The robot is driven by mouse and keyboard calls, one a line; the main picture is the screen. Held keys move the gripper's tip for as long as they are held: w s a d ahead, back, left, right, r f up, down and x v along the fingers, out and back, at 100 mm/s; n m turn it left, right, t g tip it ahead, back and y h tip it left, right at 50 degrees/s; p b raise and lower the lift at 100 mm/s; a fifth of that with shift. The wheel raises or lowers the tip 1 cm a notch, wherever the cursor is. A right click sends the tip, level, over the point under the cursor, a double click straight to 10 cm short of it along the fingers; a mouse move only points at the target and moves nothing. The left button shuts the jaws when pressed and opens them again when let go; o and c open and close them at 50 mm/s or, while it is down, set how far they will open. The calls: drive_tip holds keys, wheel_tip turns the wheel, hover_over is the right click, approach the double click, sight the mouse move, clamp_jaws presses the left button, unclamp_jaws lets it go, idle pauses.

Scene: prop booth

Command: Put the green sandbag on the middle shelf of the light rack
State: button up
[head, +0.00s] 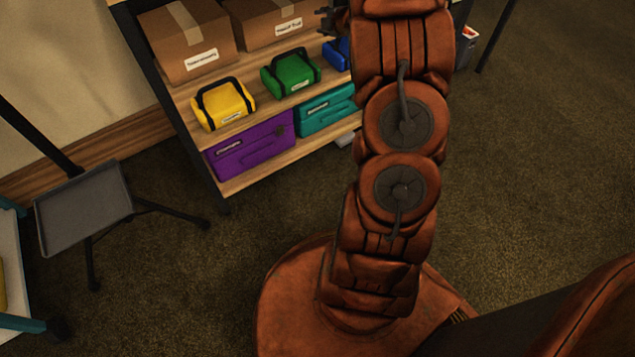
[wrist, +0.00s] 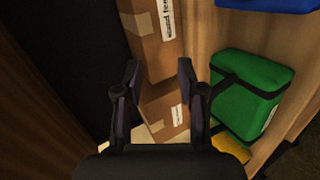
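The green sandbag (head: 290,74), with a black handle strap and white label, stands on a rack (head: 250,178) shelf above the purple and teal cases, between a yellow bag and a blue bag. In the wrist view the green sandbag (wrist: 246,95) is right of my gripper (wrist: 158,72). My gripper is open, its fingers spread with nothing held between them, and cardboard boxes show beyond them. In the head view only a dark bit of my gripper (head: 331,20) shows by the rack; my arm hides the rest.
The yellow bag (head: 222,104) and blue bag (head: 338,52) flank the green one. The purple case (head: 250,150) and teal case (head: 325,110) fill the shelf below. A grey tray on a stand (head: 82,208) is at left.

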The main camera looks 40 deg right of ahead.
drive_tip(key=s+a+r+m+g+y, duration=0.1)
drive_tip(key=s+a+m+g, duration=0.6)
drive_tip(key=s+a, duration=1.2)
drive_tip(key=s+a+r+m+g+y, duration=0.1)
drive_tip(key=s+a+r+m+g, duration=0.2)
drive_tip(key=s+a, duration=1.7)
drive_tip(key=s+m+g, duration=0.4)
drive_tip(key=s+g, duration=0.2)
drive_tip(key=s, duration=0.2)
drive_tip(key=shift+a+r+m, duration=0.15)
drive_tip(key=shift+a+m, duration=0.15)
drive_tip(key=shift+m, duration=0.1)
wheel_tip(320, 180, up, 38)
drive_tip(key=w+t+p, duration=0.1)
drive_tip(key=t+p, duration=0.1)
drive_tip(key=p, duration=3.4)
drive_tip(key=shift+w+d, duration=0.15)
drive_tip(key=shift+w, duration=0.15)
